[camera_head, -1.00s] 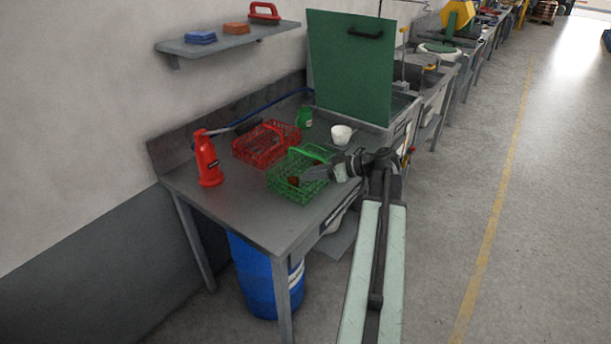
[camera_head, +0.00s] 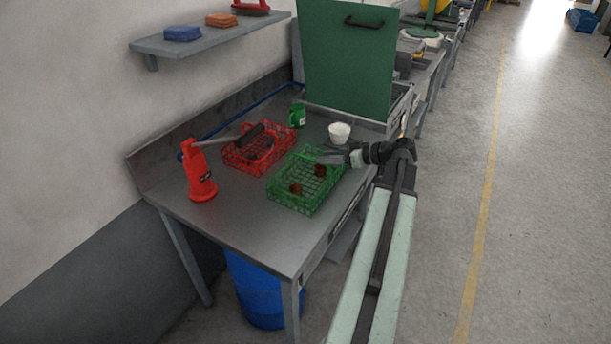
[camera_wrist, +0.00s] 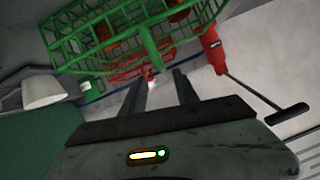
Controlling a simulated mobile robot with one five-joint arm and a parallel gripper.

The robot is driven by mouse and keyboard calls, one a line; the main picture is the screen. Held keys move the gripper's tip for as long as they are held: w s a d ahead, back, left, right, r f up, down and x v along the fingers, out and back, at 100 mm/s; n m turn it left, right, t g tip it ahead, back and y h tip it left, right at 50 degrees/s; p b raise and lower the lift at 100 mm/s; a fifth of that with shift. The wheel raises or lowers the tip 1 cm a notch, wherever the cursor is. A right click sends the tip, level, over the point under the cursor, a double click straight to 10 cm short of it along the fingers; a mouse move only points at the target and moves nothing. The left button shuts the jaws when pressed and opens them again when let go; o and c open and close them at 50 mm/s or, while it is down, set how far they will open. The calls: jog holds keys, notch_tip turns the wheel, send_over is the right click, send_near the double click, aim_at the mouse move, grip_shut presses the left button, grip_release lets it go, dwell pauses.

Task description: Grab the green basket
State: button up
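The green wire basket (camera_head: 288,203) stands on the metal workbench (camera_head: 236,218), with brown-red pieces inside. In the wrist view the green basket (camera_wrist: 66,47) fills the upper part of the picture. My gripper (camera_head: 334,158) is at the basket's far right corner in the head view. In the wrist view the two fingers of my gripper (camera_wrist: 158,76) are apart with nothing held between them. Whether a finger touches the basket I cannot tell. The fingertips are small and partly unclear in the head view.
A green panel (camera_head: 346,70) rises behind. The bench's front left is clear.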

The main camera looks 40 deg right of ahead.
aim_at(308, 158)
jog(key=shift+a+b+x, duration=0.2)
jog(key=shift+b+x, duration=1.1)
jog(key=shift+x, duration=2.5)
jog(key=shift+r, duration=0.15)
grip_shut()
